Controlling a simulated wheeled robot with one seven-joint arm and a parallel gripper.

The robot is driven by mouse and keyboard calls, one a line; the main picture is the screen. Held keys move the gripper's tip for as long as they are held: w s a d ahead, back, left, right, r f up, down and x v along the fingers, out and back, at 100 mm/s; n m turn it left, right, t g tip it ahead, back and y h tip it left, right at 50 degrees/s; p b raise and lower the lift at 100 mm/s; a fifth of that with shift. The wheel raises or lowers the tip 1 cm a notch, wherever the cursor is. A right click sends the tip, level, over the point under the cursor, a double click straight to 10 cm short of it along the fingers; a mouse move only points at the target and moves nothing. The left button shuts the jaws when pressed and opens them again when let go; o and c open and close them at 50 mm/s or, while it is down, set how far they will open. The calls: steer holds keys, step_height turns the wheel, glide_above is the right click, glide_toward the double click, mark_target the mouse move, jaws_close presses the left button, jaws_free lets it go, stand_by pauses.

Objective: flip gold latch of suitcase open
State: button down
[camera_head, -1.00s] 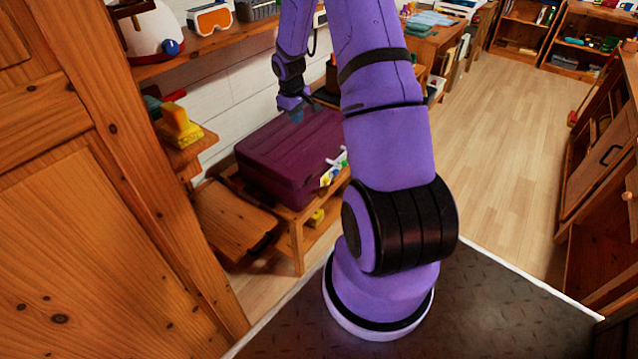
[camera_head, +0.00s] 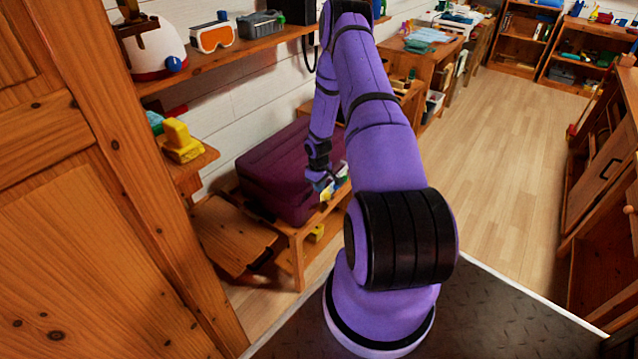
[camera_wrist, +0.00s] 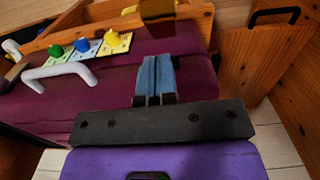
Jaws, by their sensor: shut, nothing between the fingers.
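The maroon suitcase (camera_head: 275,165) lies closed on a wooden bench along the wall. In the wrist view its side (camera_wrist: 50,110) carries a white handle (camera_wrist: 62,74) and small plates with a green knob (camera_wrist: 55,50), a blue knob (camera_wrist: 82,44) and a yellow knob (camera_wrist: 112,36). I cannot tell for certain which part is the gold latch. My gripper (camera_wrist: 158,68) is shut and empty, its blue fingertips over the suitcase, right of the yellow knob. In the head view my gripper (camera_head: 325,187) is at the suitcase's front right, partly covering the fittings. Contact cannot be told.
A brown block-like piece (camera_wrist: 158,10) shows beyond the fingertips. The floor (camera_head: 500,140) to the right is clear.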

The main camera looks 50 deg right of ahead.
mark_target(321, 203)
steer(key=shift+f, duration=3.1)
steer(key=shift+s, duration=0.15)
steer(key=shift+s+f, duration=0.85)
steer(key=shift+s, duration=0.3)
steer(key=shift+w, duration=0.1)
steer(key=shift+w+r, duration=0.5)
steer(key=shift+w, duration=0.2)
